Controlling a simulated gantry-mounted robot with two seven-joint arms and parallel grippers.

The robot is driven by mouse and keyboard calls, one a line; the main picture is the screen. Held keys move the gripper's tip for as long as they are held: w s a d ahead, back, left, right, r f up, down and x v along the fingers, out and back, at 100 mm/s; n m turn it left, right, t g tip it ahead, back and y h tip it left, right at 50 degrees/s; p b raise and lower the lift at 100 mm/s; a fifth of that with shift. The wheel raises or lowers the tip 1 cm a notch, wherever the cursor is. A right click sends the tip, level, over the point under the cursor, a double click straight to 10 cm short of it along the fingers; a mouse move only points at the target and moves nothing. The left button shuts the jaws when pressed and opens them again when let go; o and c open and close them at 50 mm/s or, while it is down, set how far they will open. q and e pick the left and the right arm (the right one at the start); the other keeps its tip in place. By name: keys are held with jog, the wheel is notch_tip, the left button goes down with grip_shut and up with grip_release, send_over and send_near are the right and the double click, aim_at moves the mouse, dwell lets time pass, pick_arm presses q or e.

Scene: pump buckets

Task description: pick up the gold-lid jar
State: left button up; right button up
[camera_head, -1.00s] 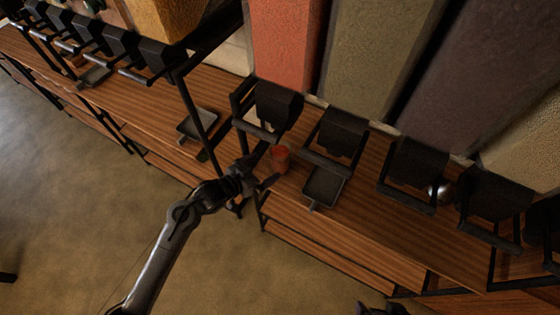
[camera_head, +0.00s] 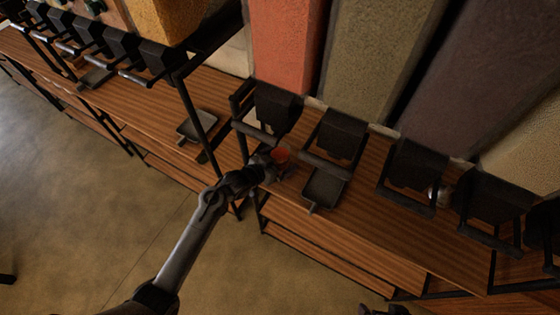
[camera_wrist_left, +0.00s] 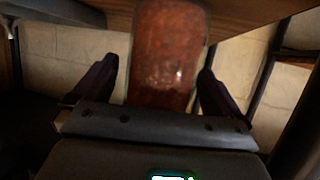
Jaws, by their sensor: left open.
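A small jar with red-brown contents (camera_head: 281,156) stands on the wooden shelf below the dispensers. I cannot make out a gold lid on it. My left gripper (camera_head: 271,168) is at the jar's near left side, open. In the left wrist view, the jar (camera_wrist_left: 168,60) fills the upper middle, and the fingers of my left gripper (camera_wrist_left: 155,82) stand on either side of its near end. I cannot tell whether they touch it. A dark piece at the bottom edge may be my right gripper (camera_head: 379,310); its jaws cannot be made out.
Black dispensers (camera_head: 342,132) with bar handles line the shelf (camera_head: 375,225) behind and beside the jar. A dark tray (camera_head: 323,187) lies just right of the jar, another tray (camera_head: 197,126) to the left. A shiny round object (camera_head: 437,195) sits farther right. The floor in front is clear.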

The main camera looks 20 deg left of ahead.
pick_arm(q)
jog(key=c, duration=1.4)
jog(key=shift+r, duration=0.1)
jog(key=shift+c, duration=0.9)
jog(key=shift+r, duration=0.1)
